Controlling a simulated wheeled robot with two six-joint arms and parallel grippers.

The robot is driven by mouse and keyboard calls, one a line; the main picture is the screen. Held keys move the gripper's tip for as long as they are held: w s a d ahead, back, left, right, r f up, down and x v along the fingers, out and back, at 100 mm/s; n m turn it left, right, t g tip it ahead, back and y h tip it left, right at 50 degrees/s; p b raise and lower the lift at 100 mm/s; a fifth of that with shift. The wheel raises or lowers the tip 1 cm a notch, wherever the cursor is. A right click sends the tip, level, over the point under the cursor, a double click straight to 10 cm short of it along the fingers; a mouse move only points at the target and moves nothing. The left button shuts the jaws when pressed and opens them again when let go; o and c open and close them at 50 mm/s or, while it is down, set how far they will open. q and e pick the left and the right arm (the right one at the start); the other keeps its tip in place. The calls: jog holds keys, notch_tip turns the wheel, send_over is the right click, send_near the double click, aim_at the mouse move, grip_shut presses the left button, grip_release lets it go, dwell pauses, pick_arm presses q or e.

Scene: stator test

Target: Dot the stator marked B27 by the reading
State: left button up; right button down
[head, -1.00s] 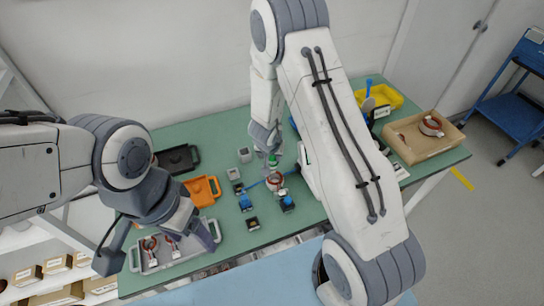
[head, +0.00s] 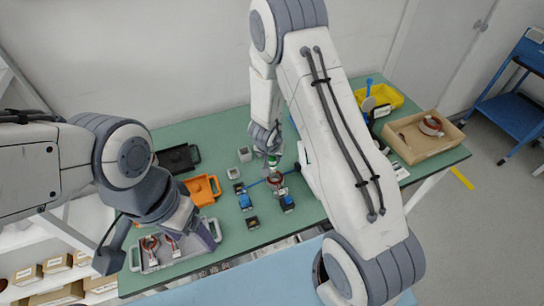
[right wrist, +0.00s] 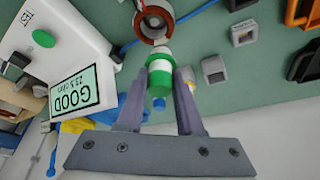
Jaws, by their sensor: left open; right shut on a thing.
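A copper-wound stator (head: 275,180) sits on the green table between blue test clips, and its ring shows at the top of the right wrist view (right wrist: 153,20). No B27 mark is readable. My right gripper (head: 271,150) is shut on a green and white dot marker (right wrist: 159,72), held right by the stator; I cannot tell whether they touch. The white tester's screen (right wrist: 76,90) reads GOOD with a smaller number under it. My left gripper (head: 160,235) is open above a grey tray (head: 150,267), which holds stators.
An orange tray (head: 214,183) and a black tray (head: 177,160) lie at the left. Small grey blocks (head: 244,154) stand near the middle. A yellow bin (head: 389,96) and a cardboard box (head: 440,151) holding a stator are at the right.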

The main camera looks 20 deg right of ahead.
jog(key=shift+f+b, duration=0.45)
jog(key=shift+f, duration=0.1)
dwell(0.4)
notch_tip(320, 180, up, 6)
jog(key=p, duration=0.7)
dwell(0.6)
